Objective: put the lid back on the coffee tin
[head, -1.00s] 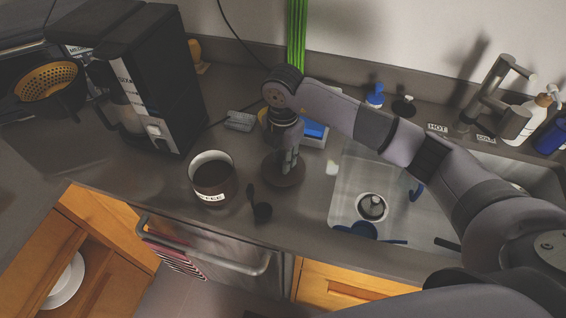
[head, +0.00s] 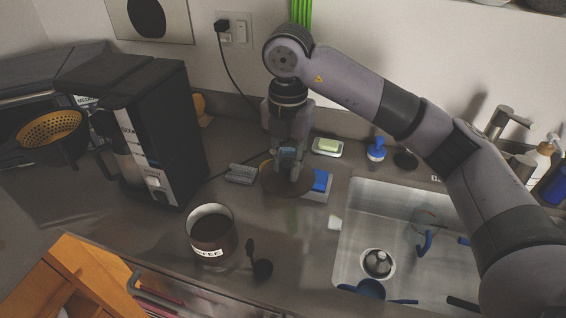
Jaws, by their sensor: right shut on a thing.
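The coffee tin (head: 211,236) stands upright and uncovered on the grey counter, its round mouth facing up, dark inside, with a "COFFEE" label on its front. My right gripper (head: 288,170) points down, behind and to the right of the tin in the picture. It is shut on the brown, disc-shaped lid (head: 277,188) and appears to hold it flat above the counter. The lid is apart from the tin and partly covers the view of the sponge tray. The exact grip point is hard to see. My left gripper is not in view.
A dark scoop (head: 262,266) lies right of the tin. A black coffee maker (head: 155,130) stands to the left. A blue sponge (head: 320,181) in a tray sits behind the lid. The sink (head: 350,235) is at the right. Counter between tin and lid is mostly clear.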

